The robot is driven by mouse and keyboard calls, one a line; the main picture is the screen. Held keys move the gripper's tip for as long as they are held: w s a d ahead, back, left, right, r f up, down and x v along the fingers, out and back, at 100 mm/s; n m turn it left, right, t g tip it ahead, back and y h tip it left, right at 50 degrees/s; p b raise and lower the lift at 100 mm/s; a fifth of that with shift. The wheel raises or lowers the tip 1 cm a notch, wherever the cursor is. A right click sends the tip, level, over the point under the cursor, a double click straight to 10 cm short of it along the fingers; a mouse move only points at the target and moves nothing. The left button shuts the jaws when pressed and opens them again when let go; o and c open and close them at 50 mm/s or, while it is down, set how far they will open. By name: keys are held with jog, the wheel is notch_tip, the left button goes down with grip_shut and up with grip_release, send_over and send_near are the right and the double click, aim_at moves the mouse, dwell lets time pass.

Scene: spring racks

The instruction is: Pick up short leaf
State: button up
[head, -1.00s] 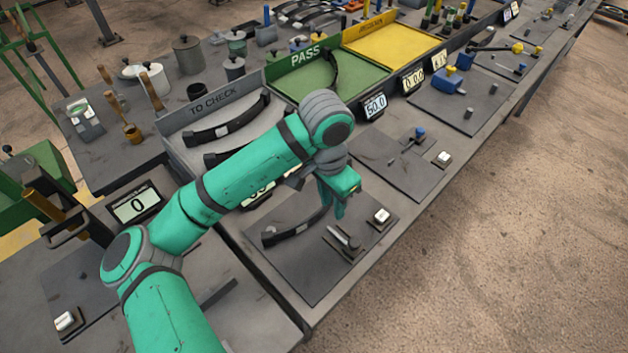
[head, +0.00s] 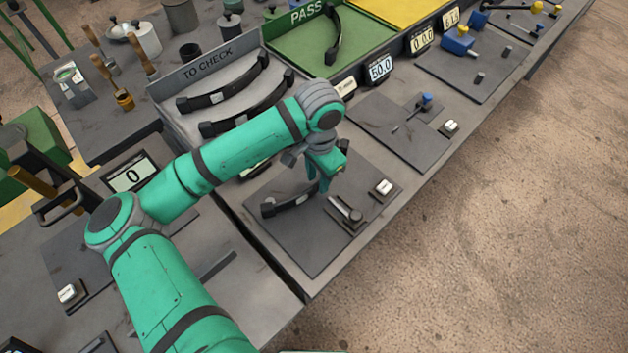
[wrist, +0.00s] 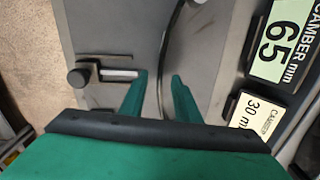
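A dark curved leaf (head: 289,202) lies on the black plate (head: 310,244) in front of me, a thick block at its near left end. Its far end is partly hidden by my gripper. My gripper (head: 318,188) points down at the leaf's right part. In the wrist view, my gripper's fingers (wrist: 160,82) are apart, with the thin curved edge of the leaf (wrist: 167,60) running between them. I see a gap on both sides of the leaf, so they do not grip it. I cannot tell how deep the fingers reach.
The TO CHECK tray (head: 172,88) holds two longer leaves behind my arm. A green PASS tray (head: 290,48) holds another. A camber display (wrist: 280,45) stands close by.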

jog(key=shift+f, duration=1.15)
jog(key=shift+r, duration=0.1)
grip_shut()
